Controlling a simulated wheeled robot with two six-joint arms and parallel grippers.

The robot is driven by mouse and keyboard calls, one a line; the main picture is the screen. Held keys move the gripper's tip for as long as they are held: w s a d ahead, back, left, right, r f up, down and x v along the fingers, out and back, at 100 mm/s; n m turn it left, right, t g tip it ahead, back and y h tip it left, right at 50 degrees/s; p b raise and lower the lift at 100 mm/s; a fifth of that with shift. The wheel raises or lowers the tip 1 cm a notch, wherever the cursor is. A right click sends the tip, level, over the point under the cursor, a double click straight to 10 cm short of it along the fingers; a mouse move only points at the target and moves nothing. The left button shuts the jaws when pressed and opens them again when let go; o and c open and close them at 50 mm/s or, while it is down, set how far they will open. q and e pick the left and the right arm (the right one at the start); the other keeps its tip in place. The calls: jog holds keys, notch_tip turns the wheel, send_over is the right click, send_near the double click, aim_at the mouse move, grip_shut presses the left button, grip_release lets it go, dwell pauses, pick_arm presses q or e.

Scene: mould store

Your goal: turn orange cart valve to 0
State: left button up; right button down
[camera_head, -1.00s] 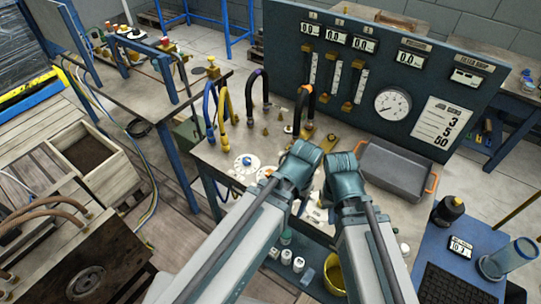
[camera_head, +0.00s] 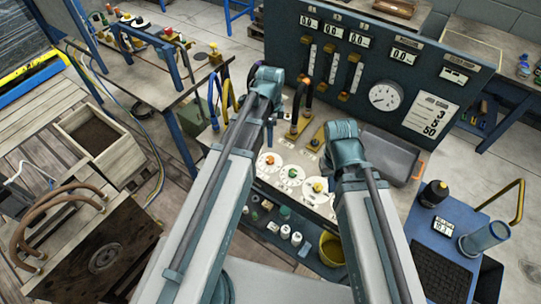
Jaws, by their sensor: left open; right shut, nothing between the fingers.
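Three white dials stand in a row on the bench front. The left dial has an orange-red knob (camera_head: 269,159), the middle one a green knob (camera_head: 292,172), the right one a yellow-orange knob (camera_head: 318,187). I cannot read the dial marks or tell which is the orange cart valve. My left gripper (camera_head: 269,126) points down just behind the left dial, apart from its knob as far as I can see; it is open, its fingers mostly hidden by the wrist. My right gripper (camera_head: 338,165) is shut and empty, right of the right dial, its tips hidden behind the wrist.
A blue gauge panel (camera_head: 425,75) stands behind the bench. A grey tray (camera_head: 388,153) lies right of my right wrist. Hooked hoses (camera_head: 228,98) rise at the bench's left. A yellow bucket (camera_head: 331,248) and several small bottles sit below.

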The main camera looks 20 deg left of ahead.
aim_at(271, 159)
pick_arm(q)
notch_tip(271, 159, down, 14)
jog(key=b, duration=1.3)
jog(key=shift+r, duration=0.15)
pick_arm(e)
notch_tip(271, 159, down, 14)
jog(key=shift+r, duration=0.15)
pick_arm(q)
jog(key=shift+c, duration=0.3)
grip_shut()
